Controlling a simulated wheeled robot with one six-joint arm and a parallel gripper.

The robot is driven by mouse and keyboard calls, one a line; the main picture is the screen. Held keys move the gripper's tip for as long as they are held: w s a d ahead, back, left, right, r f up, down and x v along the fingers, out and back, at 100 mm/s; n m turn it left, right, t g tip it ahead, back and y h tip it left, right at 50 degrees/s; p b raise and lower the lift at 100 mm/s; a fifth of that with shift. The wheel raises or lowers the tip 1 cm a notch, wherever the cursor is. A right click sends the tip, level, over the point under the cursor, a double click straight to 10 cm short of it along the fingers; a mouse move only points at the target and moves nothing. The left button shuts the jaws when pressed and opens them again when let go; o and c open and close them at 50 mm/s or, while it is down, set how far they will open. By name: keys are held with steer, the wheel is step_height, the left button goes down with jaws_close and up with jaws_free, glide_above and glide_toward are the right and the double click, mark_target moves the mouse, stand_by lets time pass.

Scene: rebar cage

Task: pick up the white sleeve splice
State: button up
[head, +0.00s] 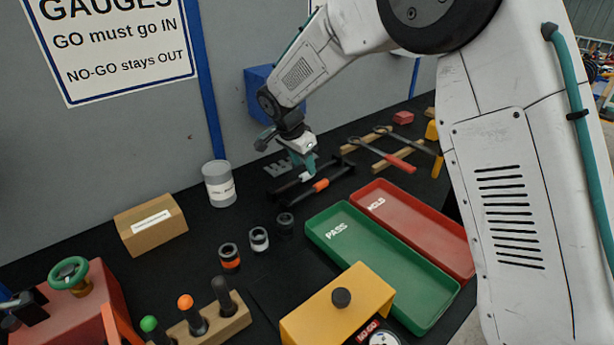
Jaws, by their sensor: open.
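A dark bar with a white band (305,177), which looks like the white sleeve splice, lies on the black bench top near the wall in the head view. A similar dark bar with an orange band (320,185) lies beside it, nearer the camera. My gripper (306,170) points down with teal fingers right at the white-banded bar. The fingers are open and hide part of its middle. I cannot tell whether they touch it.
Three short ringed cylinders, orange (229,258), white (259,239) and black (284,224), stand in front. A green PASS tray (400,265) and red HOLD tray (430,228) lie right. A clear jar (219,184) and cardboard box (150,225) stand left. Pliers-like tools (395,160) lie behind.

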mark_target(306, 173)
steer(key=x, duration=0.3)
steer(key=shift+d+f, duration=0.1)
steer(key=shift+f, duration=0.25)
jaws_close()
steer(key=shift+r, duration=0.15)
